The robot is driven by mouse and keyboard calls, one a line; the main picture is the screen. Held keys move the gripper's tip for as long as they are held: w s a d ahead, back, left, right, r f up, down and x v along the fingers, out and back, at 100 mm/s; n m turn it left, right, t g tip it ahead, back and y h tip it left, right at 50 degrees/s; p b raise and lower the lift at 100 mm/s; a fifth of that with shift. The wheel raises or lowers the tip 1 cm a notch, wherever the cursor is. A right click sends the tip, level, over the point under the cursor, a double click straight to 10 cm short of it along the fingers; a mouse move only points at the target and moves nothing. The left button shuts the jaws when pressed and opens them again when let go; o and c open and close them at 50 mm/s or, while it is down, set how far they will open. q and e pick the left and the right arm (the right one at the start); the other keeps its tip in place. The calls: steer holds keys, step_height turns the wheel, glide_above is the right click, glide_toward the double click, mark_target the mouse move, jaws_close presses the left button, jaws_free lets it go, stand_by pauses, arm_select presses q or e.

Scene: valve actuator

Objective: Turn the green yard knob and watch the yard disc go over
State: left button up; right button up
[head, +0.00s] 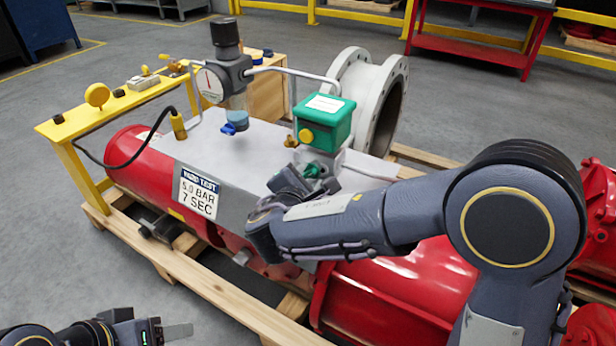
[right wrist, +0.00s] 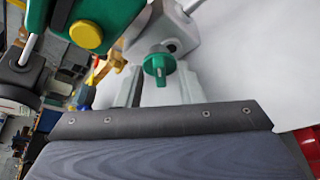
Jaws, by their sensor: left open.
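The green knob (head: 313,171) sits on a pale grey block below a green box (head: 327,118) on the grey plate. In the right wrist view the knob (right wrist: 158,65) stands between the fingers of my right gripper (right wrist: 158,88), with visible gaps on both sides. That gripper (head: 300,180) is open at the knob. A round yellow disc (head: 307,136) is on the green box's face; it also shows in the right wrist view (right wrist: 86,34). I cannot tell whether this is the yard disc. My left gripper (head: 172,332) is open and empty at the bottom left, partly cut off.
A gauge with a regulator (head: 212,82) stands left of the green box. A yellow bench (head: 110,115) with small fittings is at the left. A grey flanged pipe (head: 352,85) stands behind. A red cylinder (head: 140,160) lies under the plate on a wooden pallet (head: 215,290).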

arm_select(q)
steer(key=shift+r+p, duration=0.6)
steer(key=shift+r, duration=0.05)
arm_select(e)
steer(key=v, duration=0.7)
steer(key=shift+s+a, duration=0.1)
steer(key=shift+s, duration=0.15)
steer(key=shift+c, duration=0.4)
